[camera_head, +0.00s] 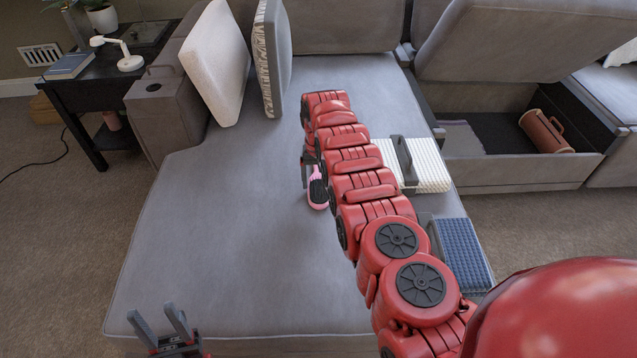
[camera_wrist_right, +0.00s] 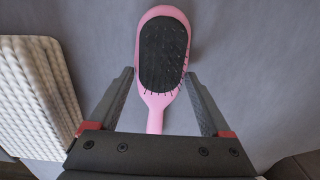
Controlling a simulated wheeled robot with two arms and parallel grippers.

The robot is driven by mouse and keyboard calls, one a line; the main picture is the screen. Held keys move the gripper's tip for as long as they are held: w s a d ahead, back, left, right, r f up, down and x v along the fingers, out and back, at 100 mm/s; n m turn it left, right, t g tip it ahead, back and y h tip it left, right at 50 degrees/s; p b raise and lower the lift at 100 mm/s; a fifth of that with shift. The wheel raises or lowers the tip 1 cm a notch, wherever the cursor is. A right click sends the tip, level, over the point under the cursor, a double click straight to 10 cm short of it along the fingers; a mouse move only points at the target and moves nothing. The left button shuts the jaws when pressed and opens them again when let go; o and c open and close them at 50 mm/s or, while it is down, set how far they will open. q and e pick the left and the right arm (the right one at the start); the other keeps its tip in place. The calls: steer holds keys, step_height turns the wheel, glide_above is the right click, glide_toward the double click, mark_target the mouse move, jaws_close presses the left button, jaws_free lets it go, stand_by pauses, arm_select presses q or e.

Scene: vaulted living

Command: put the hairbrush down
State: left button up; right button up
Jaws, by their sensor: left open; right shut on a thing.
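The pink hairbrush (camera_head: 317,193) with a black bristle pad shows beside my right arm in the head view, over the grey sofa seat (camera_head: 220,220). In the right wrist view the hairbrush (camera_wrist_right: 163,52) lies between the fingers of my right gripper (camera_wrist_right: 159,76), bristles facing the camera and handle toward the palm. The right gripper is shut on the lower part of its head. I cannot tell whether the brush touches the seat. In the head view my right arm hides much of this gripper. My left gripper (camera_head: 160,325) is open and empty at the seat's front left.
A white ribbed block-like thing (camera_head: 430,165) and a blue textured one (camera_head: 463,252) lie along the seat's right side. Two cushions (camera_head: 214,62) (camera_head: 272,55) stand at the back left. An open storage compartment (camera_head: 485,165) is at right. The seat's left half is clear.

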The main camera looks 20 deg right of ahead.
steer(key=shift+f, duration=0.1)
steer(key=o, duration=1.2)
steer(key=shift+r+p, duration=0.3)
steer(key=shift+r, duration=0.2)
step_height(320, 180, up, 4)
steer(key=shift+a+f+p, duration=0.1)
steer(key=shift+f+p, duration=0.1)
steer(key=shift+p, duration=1)
step_height(320, 180, up, 8)
steer(key=p, duration=0.1)
steer(key=shift+f+p, duration=0.15)
steer(key=shift+p, duration=0.15)
